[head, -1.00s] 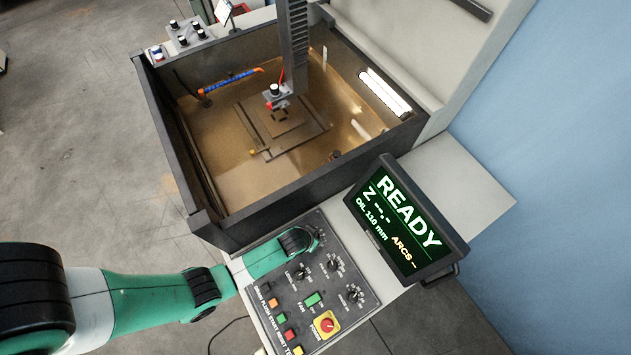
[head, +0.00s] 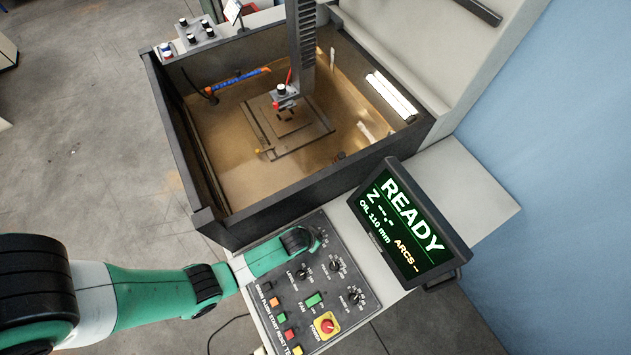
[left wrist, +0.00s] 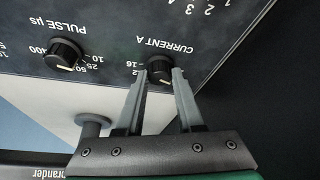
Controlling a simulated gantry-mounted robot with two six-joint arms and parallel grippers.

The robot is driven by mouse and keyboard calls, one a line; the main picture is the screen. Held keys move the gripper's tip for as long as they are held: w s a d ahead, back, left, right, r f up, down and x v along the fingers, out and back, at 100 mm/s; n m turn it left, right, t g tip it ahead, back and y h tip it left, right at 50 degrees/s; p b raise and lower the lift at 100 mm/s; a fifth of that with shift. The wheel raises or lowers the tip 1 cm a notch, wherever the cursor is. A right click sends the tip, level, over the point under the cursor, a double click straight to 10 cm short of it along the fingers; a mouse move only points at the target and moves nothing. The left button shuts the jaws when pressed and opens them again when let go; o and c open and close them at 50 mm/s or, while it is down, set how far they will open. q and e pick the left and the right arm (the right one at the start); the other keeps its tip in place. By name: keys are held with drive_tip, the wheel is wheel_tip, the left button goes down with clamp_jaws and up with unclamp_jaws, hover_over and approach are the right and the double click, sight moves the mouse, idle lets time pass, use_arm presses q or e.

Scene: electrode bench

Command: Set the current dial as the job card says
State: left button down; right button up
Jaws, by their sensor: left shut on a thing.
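The current dial (left wrist: 159,66) is a small black knob under the label CURRENT A on the dark panel. In the left wrist view my left gripper (left wrist: 162,74) has one finger on each side of it and is shut on it. Its setting is too small to read surely; a 16 shows left of the knob. In the head view my left arm reaches to the panel's upper part and hides the dial and fingertips. My right gripper is not in view.
The control panel (head: 279,314) carries other knobs, coloured buttons and a red power switch (head: 326,325). The pulse knob (left wrist: 63,53) is left of the current dial in the wrist view. A READY screen (head: 408,224) stands to the right, the open tank (head: 172,126) behind.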

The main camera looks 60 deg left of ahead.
use_arm(q)
drive_tip(key=shift+a+m+h, duration=0.1)
drive_tip(key=shift+m+h, duration=0.4)
drive_tip(key=shift+m, duration=0.8)
drive_tip(key=shift+a+m+h, duration=0.1)
drive_tip(key=shift+m+h, duration=0.4)
drive_tip(key=shift+m, duration=0.8)
drive_tip(key=c, duration=0.5)
unclamp_jaws()
drive_tip(key=shift+c, duration=0.2)
